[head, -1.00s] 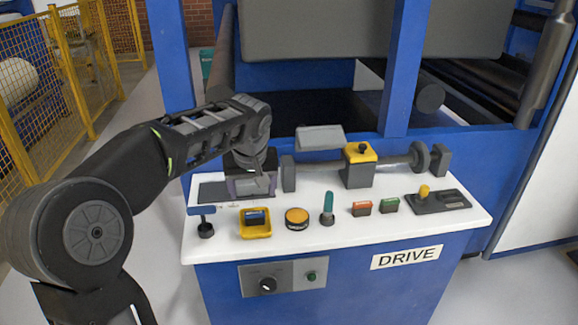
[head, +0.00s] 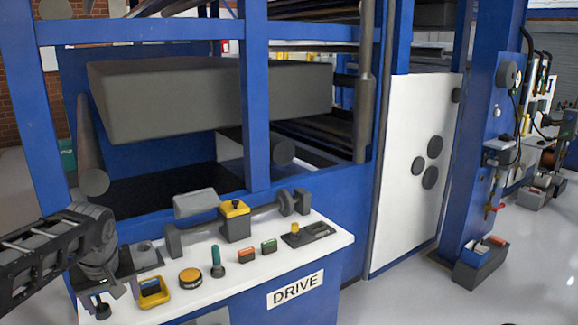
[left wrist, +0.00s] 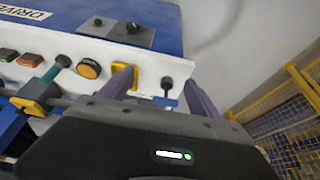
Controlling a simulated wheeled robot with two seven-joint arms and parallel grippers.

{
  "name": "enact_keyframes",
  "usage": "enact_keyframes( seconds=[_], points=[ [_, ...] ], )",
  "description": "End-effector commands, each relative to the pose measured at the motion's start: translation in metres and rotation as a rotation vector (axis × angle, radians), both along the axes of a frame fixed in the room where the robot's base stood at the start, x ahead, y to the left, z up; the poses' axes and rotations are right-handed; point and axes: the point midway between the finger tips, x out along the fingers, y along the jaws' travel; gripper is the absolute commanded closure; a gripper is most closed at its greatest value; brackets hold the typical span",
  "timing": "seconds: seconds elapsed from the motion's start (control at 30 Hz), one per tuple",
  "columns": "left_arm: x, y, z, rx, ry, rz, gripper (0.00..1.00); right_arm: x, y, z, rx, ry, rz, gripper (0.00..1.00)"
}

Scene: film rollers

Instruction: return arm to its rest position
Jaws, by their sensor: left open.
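My left arm comes in from the left in the head view, bent over the left end of the white-topped DRIVE console (head: 330,243). Its gripper (head: 140,262) is above the console's back left part, behind the yellow tray (head: 153,292). In the left wrist view the two fingers of the gripper (left wrist: 158,88) stand well apart with nothing held between them. The yellow tray (left wrist: 126,78) shows partly behind one finger there. My right arm and gripper are not in view.
An orange button (head: 190,277), a green-handled lever (head: 217,262) and a roller shaft with a yellow-topped block (head: 235,220) stand on the console. Blue machine posts (head: 255,100) rise behind it. A yellow mesh fence (left wrist: 285,120) is in the left wrist view.

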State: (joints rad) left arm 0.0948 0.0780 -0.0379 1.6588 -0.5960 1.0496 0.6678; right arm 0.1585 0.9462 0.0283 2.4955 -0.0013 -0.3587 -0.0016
Motion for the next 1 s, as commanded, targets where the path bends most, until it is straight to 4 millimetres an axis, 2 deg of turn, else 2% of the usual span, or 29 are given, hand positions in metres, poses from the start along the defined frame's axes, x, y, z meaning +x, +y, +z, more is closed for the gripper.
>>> enact_keyframes(
  seconds=[0.17,0.33,0.53,0.67,0.77,0.8,0.87,0.9,0.97,1.0],
  points=[
    [0.023,-0.007,0.005,0.010,-0.081,-0.102,0.28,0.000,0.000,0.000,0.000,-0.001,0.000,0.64],
    [0.044,-0.027,-0.001,-0.003,-0.164,-0.200,0.28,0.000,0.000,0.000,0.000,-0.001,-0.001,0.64],
    [0.068,-0.076,-0.044,-0.052,-0.235,-0.350,0.28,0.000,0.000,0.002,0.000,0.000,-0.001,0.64],
    [0.074,-0.117,-0.090,-0.103,-0.259,-0.441,0.28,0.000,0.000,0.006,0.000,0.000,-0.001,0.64],
    [0.066,-0.159,-0.141,-0.159,-0.263,-0.508,0.28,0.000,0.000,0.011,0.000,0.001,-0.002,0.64],
    [0.057,-0.178,-0.167,-0.187,-0.257,-0.532,0.28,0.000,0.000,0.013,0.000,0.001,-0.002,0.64],
    [0.038,-0.205,-0.205,-0.226,-0.243,-0.556,0.28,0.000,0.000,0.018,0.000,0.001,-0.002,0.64],
    [0.022,-0.222,-0.229,-0.252,-0.227,-0.567,0.28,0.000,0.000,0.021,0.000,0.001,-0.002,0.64],
    [-0.008,-0.244,-0.263,-0.285,-0.196,-0.576,0.28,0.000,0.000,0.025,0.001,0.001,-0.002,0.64],
    [-0.031,-0.256,-0.283,-0.307,-0.169,-0.576,0.28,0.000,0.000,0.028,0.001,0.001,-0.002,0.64]
  ],
)
